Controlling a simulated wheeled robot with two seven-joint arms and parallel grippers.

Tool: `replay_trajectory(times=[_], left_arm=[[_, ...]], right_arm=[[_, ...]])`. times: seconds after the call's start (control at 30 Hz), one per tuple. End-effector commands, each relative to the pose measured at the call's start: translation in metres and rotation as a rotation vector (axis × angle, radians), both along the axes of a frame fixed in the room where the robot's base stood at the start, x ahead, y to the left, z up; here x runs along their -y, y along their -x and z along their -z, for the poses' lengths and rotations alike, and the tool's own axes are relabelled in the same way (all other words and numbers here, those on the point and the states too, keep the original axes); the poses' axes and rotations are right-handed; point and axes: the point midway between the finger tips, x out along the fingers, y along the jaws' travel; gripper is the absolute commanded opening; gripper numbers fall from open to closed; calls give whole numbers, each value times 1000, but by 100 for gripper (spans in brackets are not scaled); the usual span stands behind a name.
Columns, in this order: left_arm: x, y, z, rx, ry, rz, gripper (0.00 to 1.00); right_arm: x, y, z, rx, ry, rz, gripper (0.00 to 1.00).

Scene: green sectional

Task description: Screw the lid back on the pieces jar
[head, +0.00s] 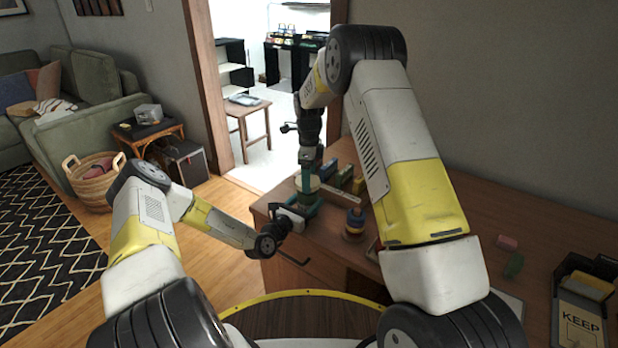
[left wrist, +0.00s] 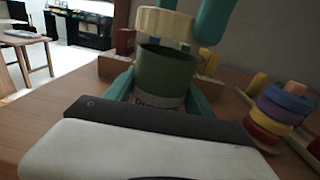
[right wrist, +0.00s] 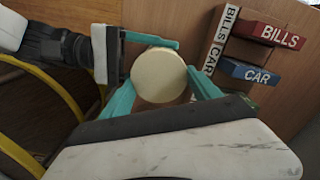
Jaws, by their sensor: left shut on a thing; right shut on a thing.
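The pieces jar (head: 309,198) is a green cylinder with a pale label, upright near the left end of the wooden table. It also shows in the left wrist view (left wrist: 166,78). My left gripper (head: 298,212) is shut around its body from the near side. The round cream lid (left wrist: 164,23) is right above the jar's mouth, and a dark strip of the mouth shows below it. Whether the lid touches the rim I cannot tell. My right gripper (right wrist: 160,78) comes down from above and is shut on the lid (right wrist: 159,74), with a teal finger on either side.
A ring-stacking toy (head: 355,222) stands right of the jar. Blocks labelled BILLS (right wrist: 275,34) and CAR (right wrist: 250,72) are close behind. The table between is mostly clear.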

Motion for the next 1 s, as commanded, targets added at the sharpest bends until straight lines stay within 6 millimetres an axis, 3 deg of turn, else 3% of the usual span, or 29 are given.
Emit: replay_trajectory(times=[0.43, 1.0], left_arm=[[0, 0, 0, 0, 0, 0, 0], [0, 0, 0, -1, -1, 0, 0]], right_arm=[[0, 0, 18, 0, 0, -1, 34], [0, 0, 18, 0, 0, 0, 34]])
